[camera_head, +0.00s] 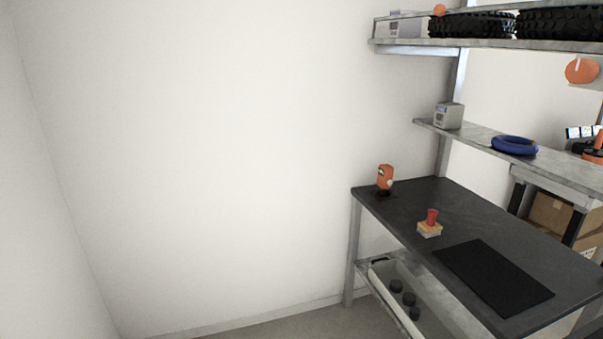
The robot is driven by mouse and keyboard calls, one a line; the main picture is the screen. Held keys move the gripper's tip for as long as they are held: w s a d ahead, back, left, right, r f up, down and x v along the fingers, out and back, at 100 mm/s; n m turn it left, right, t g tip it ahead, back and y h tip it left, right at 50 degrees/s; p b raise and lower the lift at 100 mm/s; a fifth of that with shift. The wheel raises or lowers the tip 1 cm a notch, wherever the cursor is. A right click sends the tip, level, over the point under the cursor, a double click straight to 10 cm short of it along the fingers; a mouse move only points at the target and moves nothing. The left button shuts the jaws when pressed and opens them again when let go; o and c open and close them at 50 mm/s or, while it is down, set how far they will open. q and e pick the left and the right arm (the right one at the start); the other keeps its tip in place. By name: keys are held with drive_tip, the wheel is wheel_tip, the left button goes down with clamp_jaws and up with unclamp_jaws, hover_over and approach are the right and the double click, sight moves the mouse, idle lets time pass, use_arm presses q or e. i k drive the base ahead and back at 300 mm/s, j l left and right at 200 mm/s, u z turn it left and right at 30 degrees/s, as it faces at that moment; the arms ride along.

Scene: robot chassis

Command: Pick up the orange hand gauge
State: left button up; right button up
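A small orange device with a dark base (385,178) stands upright at the far left corner of the dark workbench (400,207). It looks like the orange hand gauge, but it is too small to be sure. A second, red-orange item (432,216) sits on a small pale block (429,230) on the bench, nearer the middle. Neither of my grippers shows in the head view.
A black mat (492,277) lies on the bench. A shelf above (477,140) holds a grey box (448,115) and a blue ring (514,145). Tyres (472,24) lie on the top shelf. A bin (420,300) with dark round items is below. Open floor (310,325) lies left of the bench.

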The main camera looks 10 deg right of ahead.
sight(386, 171)
drive_tip(key=i+j+z, duration=0.1)
drive_tip(key=i+z, duration=0.35)
drive_tip(key=i+j+z, duration=0.15)
drive_tip(key=z, duration=0.3)
drive_tip(key=i+j+z, duration=0.3)
drive_tip(key=z, duration=0.15)
drive_tip(key=i+j+z, duration=0.2)
drive_tip(key=j+z, duration=0.25)
drive_tip(key=i+j+z, duration=0.15)
drive_tip(key=j+z, duration=0.3)
